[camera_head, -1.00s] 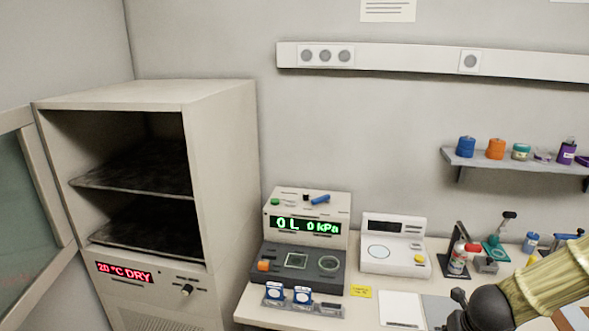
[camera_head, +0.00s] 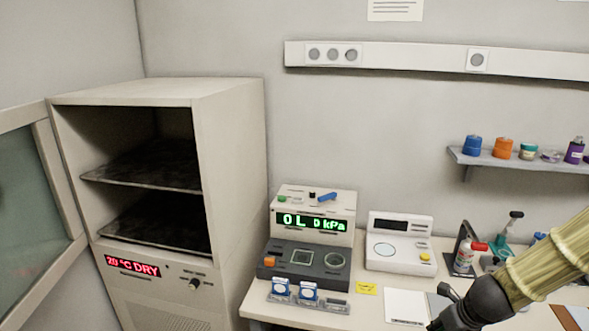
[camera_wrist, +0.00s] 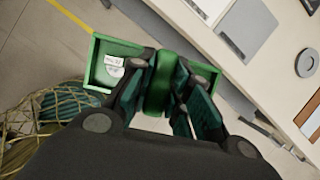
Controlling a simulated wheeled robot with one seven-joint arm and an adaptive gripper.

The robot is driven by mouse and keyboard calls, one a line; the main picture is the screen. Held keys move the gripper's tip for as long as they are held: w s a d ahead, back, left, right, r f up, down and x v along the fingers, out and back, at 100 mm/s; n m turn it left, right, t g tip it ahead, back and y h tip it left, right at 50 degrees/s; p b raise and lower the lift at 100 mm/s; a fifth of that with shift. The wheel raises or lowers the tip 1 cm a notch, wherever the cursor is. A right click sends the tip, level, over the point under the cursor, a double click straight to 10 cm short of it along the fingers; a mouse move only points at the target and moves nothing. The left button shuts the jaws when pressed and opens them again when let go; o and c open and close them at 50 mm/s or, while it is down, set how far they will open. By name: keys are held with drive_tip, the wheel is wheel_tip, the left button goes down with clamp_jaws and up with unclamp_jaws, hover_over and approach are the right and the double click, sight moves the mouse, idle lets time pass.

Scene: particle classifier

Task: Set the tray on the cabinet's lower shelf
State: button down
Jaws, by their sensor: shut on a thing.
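The cabinet (camera_head: 232,150) stands at the left in the head view with its glass door (camera_head: 35,190) swung open to the left. Its upper shelf (camera_head: 150,172) and lower shelf (camera_head: 155,226) are dark and look bare. In the wrist view, a green tray (camera_wrist: 97,68) with white labelled pieces inside hangs beyond my gripper (camera_wrist: 163,78). My gripper is shut on the tray's green middle part, and the fingers hide some of it. The tray is over the floor beside the bench. The tray and the gripper fingers do not show in the head view, only my arm.
A bench (camera_head: 255,307) stands right of the cabinet. It holds a pressure instrument (camera_head: 315,228), a white scale (camera_head: 399,242) and several bottles and tools. A wall shelf (camera_head: 510,161) carries small jars.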

drive_tip(key=w+a+f+n+g+y+b, duration=0.2)
drive_tip(key=w+a+f+n+y+b, duration=0.25)
drive_tip(key=n, duration=0.45)
drive_tip(key=s+a+f+n+g+h+b, duration=0.1)
drive_tip(key=a+f+n+g+h+b, duration=0.1)
drive_tip(key=a+f+n, duration=0.5)
drive_tip(key=s+a+f+n+g+h+b, duration=0.2)
drive_tip(key=a+f+n+g, duration=0.3)
drive_tip(key=n, duration=1.3)
drive_tip(key=a+f+h, duration=0.1)
drive_tip(key=a+f, duration=0.1)
drive_tip(key=a, duration=0.1)
drive_tip(key=shift+s+f, duration=0.15)
drive_tip(key=shift+f, duration=0.05)
